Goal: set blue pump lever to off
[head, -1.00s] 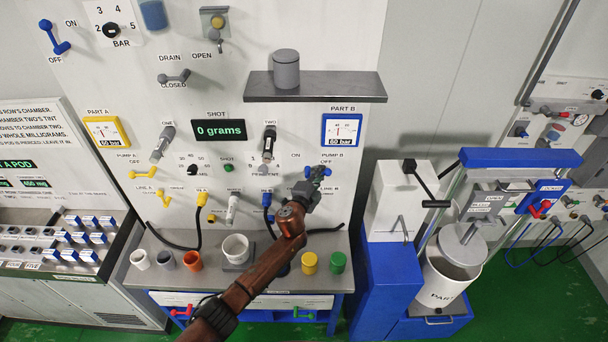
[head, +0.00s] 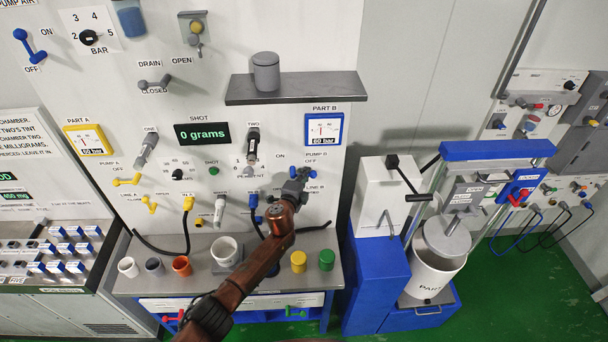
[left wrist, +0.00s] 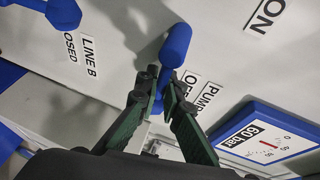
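The blue pump lever (head: 309,173) is on the panel under the PART B gauge, beside the PUMP B label. In the left wrist view its rounded blue end (left wrist: 176,46) projects past the fingertips, and some blue shows between the fingers. My left gripper (head: 297,178) is at the lever and hides part of it in the head view. In the left wrist view its two fingers (left wrist: 159,82) stand a little apart on either side of the lever; firm contact cannot be made out. My right gripper is not in view.
The blue line B lever (left wrist: 62,12) is close by in the left wrist view. The PART B gauge (head: 323,130) is just above the pump lever, under a grey shelf (head: 300,88). Several cups, including a green one (head: 327,260), stand on the bench below.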

